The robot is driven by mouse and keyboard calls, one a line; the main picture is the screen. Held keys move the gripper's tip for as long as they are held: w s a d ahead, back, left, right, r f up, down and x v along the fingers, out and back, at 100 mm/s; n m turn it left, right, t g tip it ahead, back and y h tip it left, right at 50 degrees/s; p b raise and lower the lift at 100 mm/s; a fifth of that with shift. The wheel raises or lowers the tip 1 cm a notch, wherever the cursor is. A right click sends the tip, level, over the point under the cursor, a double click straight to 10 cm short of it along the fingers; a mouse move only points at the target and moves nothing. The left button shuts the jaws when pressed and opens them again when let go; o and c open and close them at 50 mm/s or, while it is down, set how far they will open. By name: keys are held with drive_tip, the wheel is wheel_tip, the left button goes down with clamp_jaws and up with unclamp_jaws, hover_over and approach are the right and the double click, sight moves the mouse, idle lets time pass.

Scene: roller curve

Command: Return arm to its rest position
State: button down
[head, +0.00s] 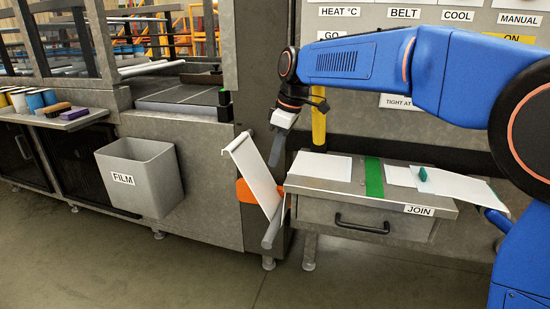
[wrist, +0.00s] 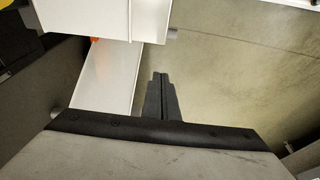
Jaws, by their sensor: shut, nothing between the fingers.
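My blue arm reaches from the right across the upper part of the head view, bent down at the wrist. My gripper (head: 277,160) points down to the left of the JOIN table (head: 330,213), close to a tilted white sheet (head: 256,172). In the wrist view my gripper (wrist: 161,80) has its dark fingers together, with nothing between them, above the floor. The white sheet also shows in the wrist view (wrist: 108,75), left of the fingers. The fingers look apart from it.
On the JOIN table lie white sheets (head: 320,167), a green strip (head: 374,178) and a small green piece (head: 423,174). A yellow post (head: 319,123) stands behind it. A grey FILM bin (head: 150,185) hangs at left. Labelled panels stand behind my arm. Floor in front is clear.

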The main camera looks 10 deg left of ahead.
drive_tip(key=s+d+m+t, duration=0.1)
drive_tip(key=s+d+m, duration=0.35)
drive_tip(key=d, duration=0.95)
drive_tip(key=s+d+m+t, duration=0.2)
drive_tip(key=s+d+m, duration=0.3)
drive_tip(key=d, duration=0.9)
drive_tip(key=s+d+f+m+h, duration=0.1)
drive_tip(key=s+d+f+m, duration=0.3)
drive_tip(key=s+d+f, duration=0.2)
drive_tip(key=s+d+f+m+t+h, duration=0.1)
drive_tip(key=s+d+f+m, duration=0.2)
drive_tip(key=s+d+f, duration=0.3)
drive_tip(key=s+d, duration=0.4)
drive_tip(key=s, duration=0.4)
drive_tip(key=shift+d+f+m+t+h, duration=0.2)
drive_tip(key=shift+f+m+t+h, duration=0.1)
drive_tip(key=shift+f+m+h, duration=0.1)
